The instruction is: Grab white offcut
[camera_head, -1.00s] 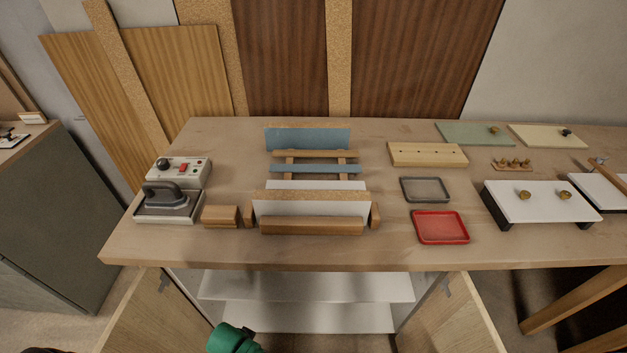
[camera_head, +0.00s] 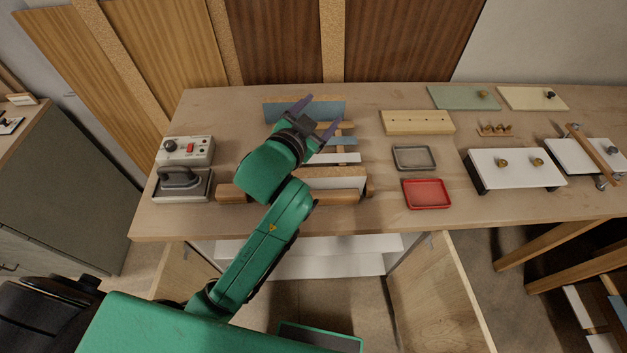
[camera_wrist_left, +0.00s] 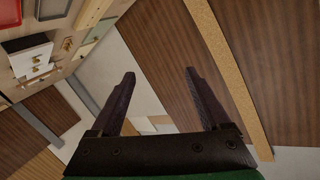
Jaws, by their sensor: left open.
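A narrow white offcut (camera_head: 343,158) lies across the wooden rack (camera_head: 347,126) on the bench; my left arm hides its left part. A blue strip (camera_head: 343,141) lies behind it, and a cork-topped white board (camera_head: 340,182) stands in front of it. My left gripper (camera_head: 318,118) is open and empty above the rack, toward its back, with the tips apart from the offcut. In the left wrist view, the open jaws (camera_wrist_left: 160,75) have nothing between them and face the wall panels. My right gripper is not in view.
The iron (camera_head: 180,183) and a control box (camera_head: 188,150) stand left of the rack. To the right are a drilled wooden block (camera_head: 418,121), a grey tray (camera_head: 414,147), a red tray (camera_head: 448,194) and a white press (camera_head: 515,171). Wood panels (camera_head: 400,40) lean behind the bench.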

